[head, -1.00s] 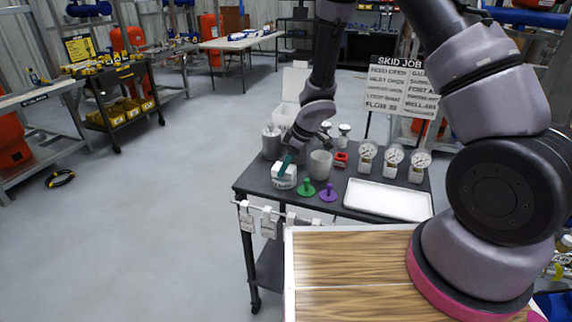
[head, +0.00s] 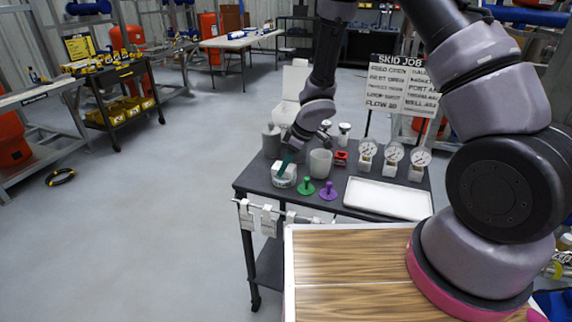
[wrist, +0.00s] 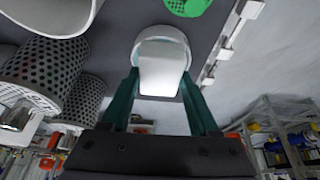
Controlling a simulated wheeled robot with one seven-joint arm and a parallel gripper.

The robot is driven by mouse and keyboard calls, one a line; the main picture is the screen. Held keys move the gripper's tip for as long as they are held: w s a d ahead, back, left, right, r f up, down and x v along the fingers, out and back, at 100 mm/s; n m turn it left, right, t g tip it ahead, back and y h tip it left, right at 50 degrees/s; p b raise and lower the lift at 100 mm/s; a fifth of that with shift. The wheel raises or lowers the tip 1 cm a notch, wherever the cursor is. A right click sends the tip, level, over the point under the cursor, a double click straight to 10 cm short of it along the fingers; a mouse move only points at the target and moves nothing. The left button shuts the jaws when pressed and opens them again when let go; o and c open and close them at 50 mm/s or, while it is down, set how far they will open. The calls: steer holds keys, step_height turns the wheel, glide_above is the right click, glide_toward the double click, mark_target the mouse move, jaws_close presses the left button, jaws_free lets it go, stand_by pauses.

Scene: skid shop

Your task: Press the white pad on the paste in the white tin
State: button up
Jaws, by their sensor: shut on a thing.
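My gripper (wrist: 162,110) is shut on the white pad (wrist: 161,72), a pale block between its two green fingers. In the wrist view the pad covers much of the white tin (wrist: 178,33), whose round rim shows around the pad's far end. In the head view the tin (head: 284,182) stands on the dark cart near its left side, with my gripper (head: 286,163) right over it. The paste is hidden by the pad. I cannot tell for sure whether the pad touches it.
On the dark cart (head: 262,188), a grey cup (head: 320,163) stands just right of the tin. A green knobbed piece (head: 307,188) and a purple one (head: 328,191) stand in front. A grey canister (head: 271,140) is behind. Gauges (head: 393,159) and a white tray (head: 388,199) are at right.

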steer(key=shift+r, duration=3.45)
